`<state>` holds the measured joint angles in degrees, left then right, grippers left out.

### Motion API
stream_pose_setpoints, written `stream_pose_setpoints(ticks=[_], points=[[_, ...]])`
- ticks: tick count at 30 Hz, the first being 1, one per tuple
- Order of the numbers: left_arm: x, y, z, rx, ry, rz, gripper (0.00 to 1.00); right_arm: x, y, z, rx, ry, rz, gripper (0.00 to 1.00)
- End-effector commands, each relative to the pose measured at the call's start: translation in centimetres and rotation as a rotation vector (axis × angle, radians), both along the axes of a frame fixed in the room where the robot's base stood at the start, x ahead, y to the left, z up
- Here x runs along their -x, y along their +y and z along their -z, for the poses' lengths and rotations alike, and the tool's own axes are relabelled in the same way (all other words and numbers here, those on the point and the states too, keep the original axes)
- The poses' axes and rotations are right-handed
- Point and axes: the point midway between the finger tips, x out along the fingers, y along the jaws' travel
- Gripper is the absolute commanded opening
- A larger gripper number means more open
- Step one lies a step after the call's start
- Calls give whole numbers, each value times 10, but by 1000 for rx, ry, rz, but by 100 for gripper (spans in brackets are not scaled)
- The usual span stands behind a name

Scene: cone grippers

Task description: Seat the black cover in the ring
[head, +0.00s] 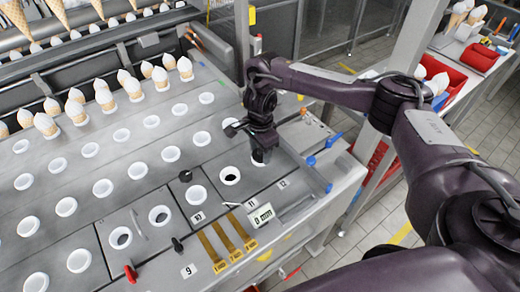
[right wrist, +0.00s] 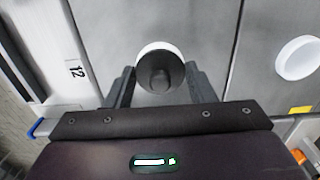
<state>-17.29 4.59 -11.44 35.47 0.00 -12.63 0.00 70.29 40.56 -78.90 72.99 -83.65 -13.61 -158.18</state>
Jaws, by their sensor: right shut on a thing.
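My right gripper (head: 262,156) reaches down to the grey panel near the label 12. In the right wrist view its two fingers stand on either side of a round black cover (right wrist: 160,76) with a raised knob, and it is shut on the cover. A white ring (right wrist: 157,46) shows as a thin crescent along the cover's upper edge. The cover lies over most of this ring. I cannot tell whether it is sunk into it or just above. In the head view the gripper mostly hides both. My left gripper is not in view.
Another white ring (head: 230,175) with a dark opening is left of the gripper. Black knobs (head: 186,176) and a red knob (head: 131,274) stand up from the panel. Several cones (head: 104,97) stand in rings at the back left. Blue handles (head: 333,140) line the right edge.

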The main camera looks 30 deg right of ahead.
Motion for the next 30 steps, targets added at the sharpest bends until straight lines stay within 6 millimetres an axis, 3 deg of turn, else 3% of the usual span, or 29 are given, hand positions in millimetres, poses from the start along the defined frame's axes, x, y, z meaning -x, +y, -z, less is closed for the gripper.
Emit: stream_pose_setpoints(ticks=[5,6,11,20,30], points=[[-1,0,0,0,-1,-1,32,0,0,0,0,0,0,40],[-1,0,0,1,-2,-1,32,0,0,0,0,0,0,53],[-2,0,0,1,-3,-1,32,0,0,0,0,0,0,74],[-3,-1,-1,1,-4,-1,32,0,0,-2,0,-1,0,75],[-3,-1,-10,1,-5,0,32,-2,0,-48,1,-5,-2,75]])
